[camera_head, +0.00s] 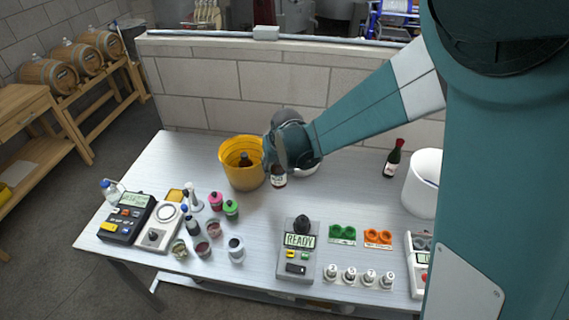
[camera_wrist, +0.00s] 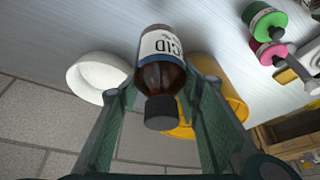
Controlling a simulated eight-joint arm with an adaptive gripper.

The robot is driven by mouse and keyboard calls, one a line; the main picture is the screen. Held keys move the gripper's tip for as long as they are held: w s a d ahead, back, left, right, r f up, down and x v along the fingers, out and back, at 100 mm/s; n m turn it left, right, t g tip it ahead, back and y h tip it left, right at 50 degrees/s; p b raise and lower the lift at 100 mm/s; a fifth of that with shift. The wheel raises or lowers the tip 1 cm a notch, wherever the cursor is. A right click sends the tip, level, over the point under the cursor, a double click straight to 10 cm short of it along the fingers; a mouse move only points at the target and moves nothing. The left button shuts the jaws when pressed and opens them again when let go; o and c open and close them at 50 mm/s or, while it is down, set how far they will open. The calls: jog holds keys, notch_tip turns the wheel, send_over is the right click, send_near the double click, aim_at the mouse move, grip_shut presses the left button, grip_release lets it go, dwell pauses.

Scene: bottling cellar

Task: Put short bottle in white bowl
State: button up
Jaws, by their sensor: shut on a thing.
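A short brown bottle (camera_wrist: 163,62) with a black cap and a white label reading "CID" is between the fingers of my gripper (camera_wrist: 163,85), which is shut on it. In the head view, the short bottle (camera_head: 279,179) hangs below my gripper (camera_head: 276,165), its label toward the camera; whether its base touches the table is unclear. The white bowl (camera_wrist: 92,72) is at the left of the wrist view, beside the bottle and apart from it.
A yellow bucket (camera_head: 241,179) with a dark bottle in it stands just left of my gripper. Devices, jars and small bottles line the table's front. A block wall (camera_head: 270,90) runs behind.

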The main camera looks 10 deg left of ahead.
jog(key=shift+r, duration=2.8)
jog(key=shift+w+r, duration=0.1)
jog(key=shift+w, duration=0.2)
jog(key=w+d, duration=0.3)
jog(key=w, duration=0.8)
jog(key=w+d, duration=0.3)
jog(key=w, duration=0.8)
jog(key=shift+s+f, duration=0.15)
jog(key=shift+f, duration=1.15)
jog(key=shift+s+f, duration=0.15)
jog(key=shift+f, duration=1.15)
jog(key=shift+f, duration=0.1)
notch_tip(320, 180, down, 6)
jog(key=shift+f, duration=0.15)
